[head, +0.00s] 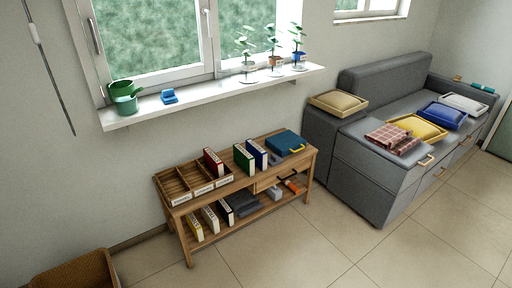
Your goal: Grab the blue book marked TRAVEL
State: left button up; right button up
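A blue book (257,154) with a pale spine stands upright on the top of the low wooden shelf unit. A green book (243,159) stands just left of it. The lettering on the spines is too small to read, so I cannot tell whether the blue one says TRAVEL. A red book (213,163) stands upright in the wooden divided tray further left. Neither of my grippers is in view.
The wooden shelf unit (262,178) has a teal case (286,143) at its top right and several books on its lower shelf. A wooden divided tray (166,189) sits top left. A grey sofa (350,158) stands right, a wicker basket (75,272) lower left. The tiled floor (290,245) in front is clear.

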aim_at(260, 155)
jog(key=i+z, duration=0.2)
jog(key=i, duration=0.4)
jog(key=i+z, duration=0.15)
jog(key=i, duration=0.45)
jog(key=i+z, duration=0.2)
jog(key=i, duration=0.4)
jog(key=i+j+z, duration=0.2)
jog(key=i, duration=0.35)
